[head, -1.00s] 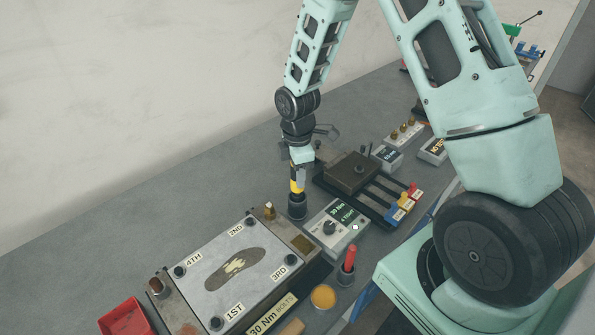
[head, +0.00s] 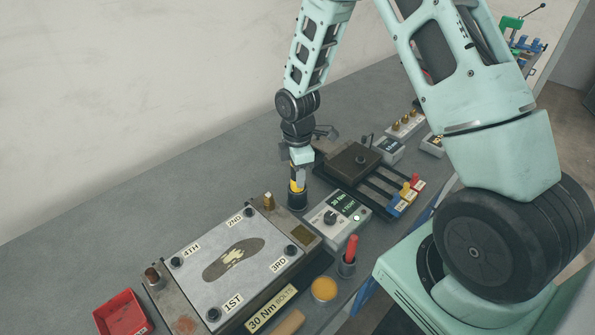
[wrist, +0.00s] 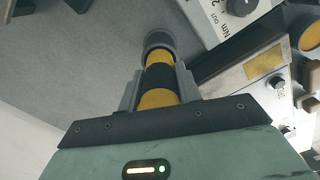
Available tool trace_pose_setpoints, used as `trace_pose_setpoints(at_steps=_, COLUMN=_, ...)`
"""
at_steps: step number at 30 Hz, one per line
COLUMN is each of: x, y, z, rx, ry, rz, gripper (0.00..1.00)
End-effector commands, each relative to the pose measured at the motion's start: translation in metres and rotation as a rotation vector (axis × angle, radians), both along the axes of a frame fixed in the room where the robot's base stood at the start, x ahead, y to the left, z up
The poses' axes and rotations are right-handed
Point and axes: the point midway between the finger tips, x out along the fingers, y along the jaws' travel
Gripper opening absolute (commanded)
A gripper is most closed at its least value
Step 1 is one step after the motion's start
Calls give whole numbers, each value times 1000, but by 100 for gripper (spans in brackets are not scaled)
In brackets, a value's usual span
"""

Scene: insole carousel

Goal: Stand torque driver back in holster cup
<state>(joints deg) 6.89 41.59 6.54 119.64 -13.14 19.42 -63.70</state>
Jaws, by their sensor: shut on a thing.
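The torque driver, yellow with black bands, (head: 297,187) stands about upright in my gripper (head: 299,175). In the wrist view my gripper's grey fingers (wrist: 158,84) are shut on either side of the driver (wrist: 157,99). The driver's lower end is inside the rim of the dark round holster cup (head: 297,202), which also shows in the wrist view (wrist: 158,39). How deep the driver sits in the cup is hidden.
A grey control box with a dial (head: 337,217) stands close right of the cup. The bolted plate fixture (head: 205,287) is in front, to the left. A red-handled tool (head: 351,249) stands in another cup. Bare bench lies behind and left of the cup.

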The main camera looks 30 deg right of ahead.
Motion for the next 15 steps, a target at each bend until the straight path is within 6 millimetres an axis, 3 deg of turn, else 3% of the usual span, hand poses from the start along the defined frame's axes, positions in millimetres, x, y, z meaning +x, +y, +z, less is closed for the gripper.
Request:
trace_pose_setpoints(at_steps=14, x=0, y=0, z=-8, rx=0, ry=-1, rz=0, gripper=2)
trace_pose_setpoints(at_steps=15, x=0, y=0, z=-8, rx=0, ry=-1, rz=0, gripper=37)
